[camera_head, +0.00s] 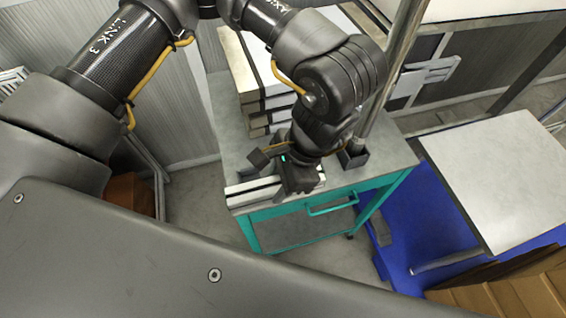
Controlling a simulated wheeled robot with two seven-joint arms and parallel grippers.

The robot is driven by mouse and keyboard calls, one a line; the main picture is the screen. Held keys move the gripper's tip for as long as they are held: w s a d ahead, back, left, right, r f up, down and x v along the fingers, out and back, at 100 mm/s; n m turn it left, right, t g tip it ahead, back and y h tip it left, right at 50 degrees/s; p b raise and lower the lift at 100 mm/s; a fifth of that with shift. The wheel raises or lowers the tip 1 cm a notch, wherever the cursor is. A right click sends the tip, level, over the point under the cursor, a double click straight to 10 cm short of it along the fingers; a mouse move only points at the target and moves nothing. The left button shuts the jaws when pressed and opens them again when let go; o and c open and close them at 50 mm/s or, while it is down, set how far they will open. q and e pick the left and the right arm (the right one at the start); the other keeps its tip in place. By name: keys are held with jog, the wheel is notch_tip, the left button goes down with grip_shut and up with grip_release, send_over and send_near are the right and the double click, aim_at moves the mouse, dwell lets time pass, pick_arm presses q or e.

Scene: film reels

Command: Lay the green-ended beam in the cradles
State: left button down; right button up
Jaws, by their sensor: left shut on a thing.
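My left gripper (296,178) is low over the front of a grey-topped, teal-framed bench (385,160). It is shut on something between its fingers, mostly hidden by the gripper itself. A long white bar with a dark lengthwise stripe (250,191) lies along the bench's front edge, directly under the gripper and showing on both sides. I cannot tell whether it is the beam, since no green end shows. I cannot make out the cradles for certain. My right gripper is out of view.
White boxes with black bands (241,75) are stacked at the back of the bench. A metal post (398,60) rises from a dark base (353,156) at right. A pale table (500,175) and blue platform (410,235) stand further right; cardboard boxes (510,295) sit lower right.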

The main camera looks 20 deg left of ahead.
pick_arm(q)
jog(key=w+f+p, duration=0.1)
jog(key=w+f, duration=0.1)
jog(key=w, duration=0.1)
jog(key=w+a+f, duration=0.1)
jog(key=w+f, duration=0.2)
jog(key=w+a+f+p, duration=0.1)
jog(key=w+f, duration=0.2)
jog(key=w, duration=0.1)
jog(key=shift+w+p, duration=0.1)
jog(key=shift+p, duration=0.25)
jog(key=shift+w+f, duration=0.15)
jog(key=shift+f, duration=0.1)
notch_tip(320, 180, down, 2)
jog(key=shift+f+p, duration=0.1)
jog(key=shift+p, duration=0.7)
jog(key=shift+f, duration=0.3)
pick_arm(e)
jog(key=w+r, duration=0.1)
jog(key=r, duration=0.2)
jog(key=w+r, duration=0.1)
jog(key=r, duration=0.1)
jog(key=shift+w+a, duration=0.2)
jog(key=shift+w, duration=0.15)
pick_arm(q)
jog(key=shift+f, duration=0.2)
